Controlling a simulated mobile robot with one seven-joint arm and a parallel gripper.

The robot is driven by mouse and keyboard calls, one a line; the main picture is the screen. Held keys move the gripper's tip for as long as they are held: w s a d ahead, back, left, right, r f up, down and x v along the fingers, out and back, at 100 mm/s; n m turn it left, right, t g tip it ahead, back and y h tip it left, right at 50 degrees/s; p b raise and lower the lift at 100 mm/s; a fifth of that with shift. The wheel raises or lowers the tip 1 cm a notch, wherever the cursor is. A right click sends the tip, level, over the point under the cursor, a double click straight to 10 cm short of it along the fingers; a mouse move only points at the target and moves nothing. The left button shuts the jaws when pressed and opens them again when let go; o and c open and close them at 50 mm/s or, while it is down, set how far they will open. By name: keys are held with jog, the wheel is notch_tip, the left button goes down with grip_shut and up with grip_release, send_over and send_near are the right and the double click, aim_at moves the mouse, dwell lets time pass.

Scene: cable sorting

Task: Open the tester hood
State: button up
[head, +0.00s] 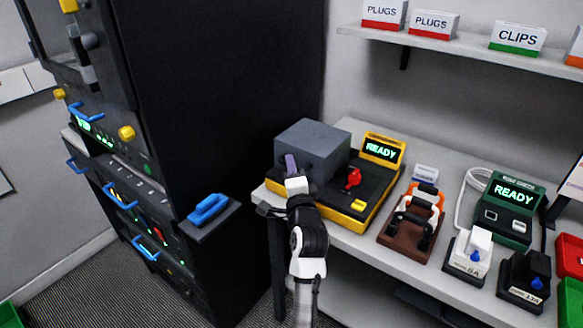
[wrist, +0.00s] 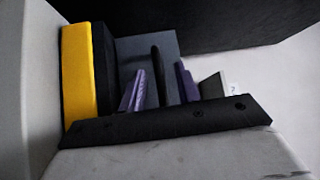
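The yellow and black tester (head: 345,208) stands at the left end of the bench, its screen reading READY. Its grey box-shaped hood (head: 318,140) sits down over the left part, apparently shut. My gripper (head: 291,163) is at the hood's front face, its purple fingers pointing at it. In the wrist view, the fingers (wrist: 160,85) are apart, with a dark bar (wrist: 156,75), seemingly the hood's handle, between them. Gaps show on both sides of the bar. The grey hood (wrist: 125,50) lies behind it, and the yellow tester edge (wrist: 79,75) is at left. Fingertip contact is unclear.
A tall black cabinet (head: 225,110) stands close left of the tester, with a blue-handled part (head: 208,208) jutting out. A brown stand (head: 412,222) and a green READY unit (head: 503,208) are to the right. A shelf (head: 450,45) with labelled boxes hangs above.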

grip_shut()
jog(key=shift+w, duration=0.1)
dwell(0.4)
